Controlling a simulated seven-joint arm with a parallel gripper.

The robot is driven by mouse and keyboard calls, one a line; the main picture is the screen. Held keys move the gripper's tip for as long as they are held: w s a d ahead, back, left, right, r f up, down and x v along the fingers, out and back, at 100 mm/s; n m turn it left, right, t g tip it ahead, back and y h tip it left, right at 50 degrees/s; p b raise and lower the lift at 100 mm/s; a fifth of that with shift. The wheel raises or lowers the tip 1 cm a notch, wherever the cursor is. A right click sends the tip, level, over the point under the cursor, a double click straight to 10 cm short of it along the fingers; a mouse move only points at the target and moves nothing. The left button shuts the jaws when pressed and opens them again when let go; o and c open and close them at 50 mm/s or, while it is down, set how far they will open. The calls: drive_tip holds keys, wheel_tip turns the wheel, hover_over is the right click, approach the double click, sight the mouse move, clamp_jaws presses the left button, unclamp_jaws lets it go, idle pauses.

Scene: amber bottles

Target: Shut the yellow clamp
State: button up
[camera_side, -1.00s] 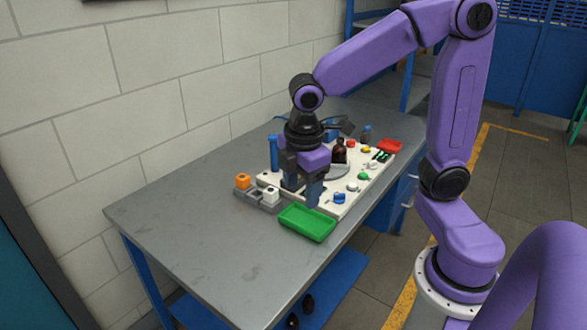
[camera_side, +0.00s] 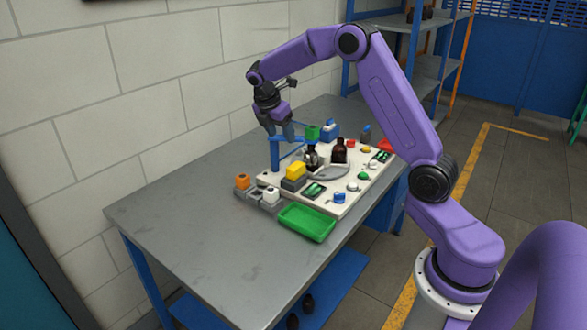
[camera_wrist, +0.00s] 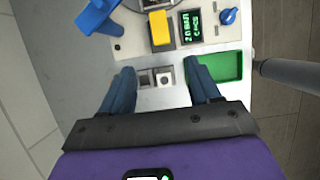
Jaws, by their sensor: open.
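The yellow clamp (camera_side: 295,170) shows as a yellow block on a grey base near the left front of the white board. It also shows in the wrist view (camera_wrist: 160,28), beyond my fingers and near the top edge. It looks flat on its base, but I cannot tell how tightly it is closed. My gripper (camera_side: 279,128) is raised in the air, above and to the left of the clamp in the side view. In the wrist view its two fingers (camera_wrist: 161,84) are spread with nothing held between them.
Two dark bottles, one amber (camera_side: 339,152), stand behind the clamp. A display (camera_side: 315,190), blue knob (camera_side: 339,198) and green tray (camera_side: 307,222) lie nearby. The table's left front is clear.

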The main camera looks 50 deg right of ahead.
sight(293, 167)
drive_tip(key=x, duration=1.6)
drive_tip(key=shift+f, duration=0.35)
